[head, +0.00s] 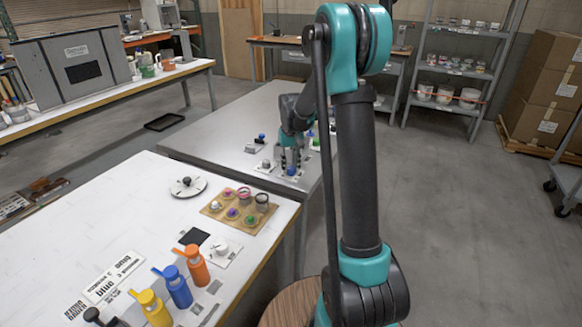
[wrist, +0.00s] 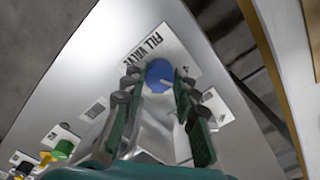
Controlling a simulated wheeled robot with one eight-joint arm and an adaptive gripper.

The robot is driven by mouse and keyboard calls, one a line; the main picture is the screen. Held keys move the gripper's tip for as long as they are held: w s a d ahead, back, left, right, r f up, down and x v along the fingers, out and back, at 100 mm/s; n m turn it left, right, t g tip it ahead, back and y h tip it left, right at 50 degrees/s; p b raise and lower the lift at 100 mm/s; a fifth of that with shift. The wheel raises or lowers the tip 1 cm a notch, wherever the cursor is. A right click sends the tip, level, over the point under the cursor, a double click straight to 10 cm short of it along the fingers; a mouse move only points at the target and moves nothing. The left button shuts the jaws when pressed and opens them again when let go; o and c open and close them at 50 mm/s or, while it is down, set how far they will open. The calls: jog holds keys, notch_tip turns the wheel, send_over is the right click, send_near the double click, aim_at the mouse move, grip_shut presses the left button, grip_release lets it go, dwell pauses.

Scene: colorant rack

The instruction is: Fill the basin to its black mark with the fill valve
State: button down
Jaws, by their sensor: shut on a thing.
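The fill valve is a round blue knob (wrist: 159,75) on a white plate lettered "FILL VALVE" (wrist: 155,45) in the wrist view. In the head view the blue knob (head: 292,171) sits on the grey bench, under my gripper (head: 290,158). My gripper also fills the middle of the wrist view (wrist: 160,84). Its two fingers stand on either side of the knob and are closed on it. A light pointer line shows on the knob. I cannot make out the basin or its black mark in either view.
Other knobs stand close by on the grey bench (head: 215,125), including a blue one (head: 262,137) and a green one (wrist: 64,147). The nearer white table (head: 120,200) holds a tan tray (head: 215,210) of small pots and yellow, blue and orange bottles (head: 197,265).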

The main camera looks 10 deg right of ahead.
aim_at(291, 168)
dwell(0.3)
jog(key=c, duration=1.2)
grip_release()
jog(key=shift+r, duration=0.1)
notch_tip(291, 168, up, 12)
jog(key=shift+f, duration=0.1)
